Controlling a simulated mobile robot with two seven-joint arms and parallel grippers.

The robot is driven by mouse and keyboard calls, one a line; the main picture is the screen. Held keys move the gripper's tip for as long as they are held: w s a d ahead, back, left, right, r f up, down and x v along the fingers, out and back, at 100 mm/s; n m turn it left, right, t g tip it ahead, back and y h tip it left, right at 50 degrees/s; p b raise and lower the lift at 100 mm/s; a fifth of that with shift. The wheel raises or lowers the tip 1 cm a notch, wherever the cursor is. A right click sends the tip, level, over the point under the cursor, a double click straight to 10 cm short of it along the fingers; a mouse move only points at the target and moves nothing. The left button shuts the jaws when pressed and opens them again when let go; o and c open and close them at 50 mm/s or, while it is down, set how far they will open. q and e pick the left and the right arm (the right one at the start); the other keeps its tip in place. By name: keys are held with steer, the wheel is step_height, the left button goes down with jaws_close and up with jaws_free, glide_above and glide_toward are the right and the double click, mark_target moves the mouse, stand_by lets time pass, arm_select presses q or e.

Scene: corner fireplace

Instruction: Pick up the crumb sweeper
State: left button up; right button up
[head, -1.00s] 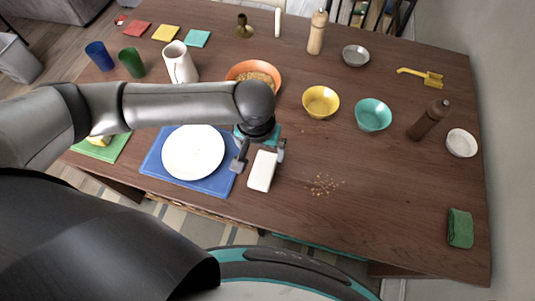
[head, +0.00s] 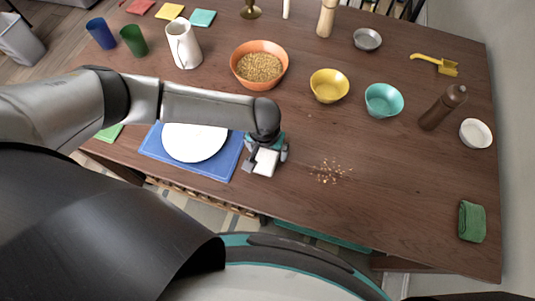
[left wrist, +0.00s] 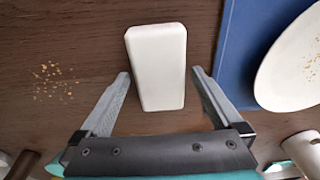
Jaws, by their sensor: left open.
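The crumb sweeper appears to be the white block with rounded edges (head: 265,162), lying on the table just right of the blue placemat. It also shows in the left wrist view (left wrist: 157,68), upper middle. My left gripper (head: 266,165) is open above it. In the left wrist view the fingers (left wrist: 160,82) stand apart on either side of the block's near end, with a gap on each side. In the head view the arm and gripper hide part of the block. My right gripper is not in view.
Crumbs (head: 331,171) lie right of the block. A white plate (head: 194,143) sits on the blue placemat (head: 228,160) to its left. An orange bowl (head: 272,83), a yellow bowl (head: 329,86) and a teal bowl (head: 383,100) stand behind. The front right table is mostly clear.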

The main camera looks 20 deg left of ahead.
mark_target(267, 152)
arm_select(q)
steer(key=shift+w+f, duration=0.1)
steer(key=shift+f, duration=0.55)
steer(key=shift+c, duration=0.4)
steer(key=c, duration=1.3)
steer(key=shift+r, duration=0.1)
step_height(267, 152, up, 20)
steer(key=p, duration=0.5)
